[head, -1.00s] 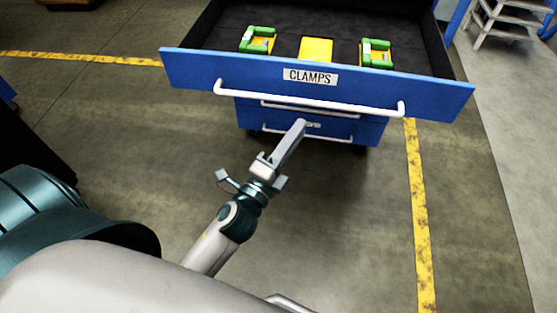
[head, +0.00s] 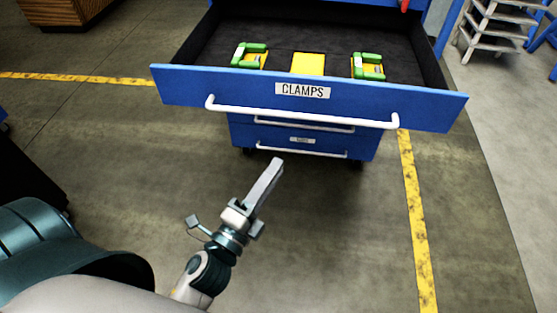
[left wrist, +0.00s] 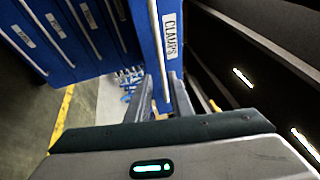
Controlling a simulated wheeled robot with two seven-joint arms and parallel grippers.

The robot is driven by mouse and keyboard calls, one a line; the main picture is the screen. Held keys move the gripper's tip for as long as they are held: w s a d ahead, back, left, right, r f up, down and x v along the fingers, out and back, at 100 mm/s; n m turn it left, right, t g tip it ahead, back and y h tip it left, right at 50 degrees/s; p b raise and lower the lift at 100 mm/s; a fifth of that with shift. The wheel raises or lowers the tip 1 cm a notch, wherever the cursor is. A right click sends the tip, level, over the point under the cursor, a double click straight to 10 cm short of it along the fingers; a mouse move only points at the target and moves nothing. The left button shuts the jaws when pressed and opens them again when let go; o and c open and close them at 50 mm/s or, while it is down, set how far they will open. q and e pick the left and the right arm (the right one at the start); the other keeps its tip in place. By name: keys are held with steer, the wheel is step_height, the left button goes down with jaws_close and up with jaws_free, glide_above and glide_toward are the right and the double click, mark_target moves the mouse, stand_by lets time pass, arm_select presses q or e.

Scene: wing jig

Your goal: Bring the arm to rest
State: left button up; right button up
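My left gripper (head: 264,186) is in front of the blue tool cabinet, apart from it and below the open drawer's handle in the head view. Its fingers overlap there. In the left wrist view its two fingers (left wrist: 164,92) stand apart with a gap and nothing held between them. The open drawer (head: 200,85) is labelled CLAMPS. Two green clamps (head: 249,55) (head: 368,67) lie in it on yellow pads, left and right. The middle yellow pad (head: 308,64) is bare. My right gripper is not in view.
The drawer sticks out with a white handle (head: 300,114). Shut drawers (head: 240,132) are beneath it. Yellow floor lines (head: 411,190) run right and left. White steps (head: 490,30) stand at the back right. The floor right of my gripper is clear.

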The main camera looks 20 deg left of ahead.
arm_select(q)
steer(key=shift+f, duration=0.1)
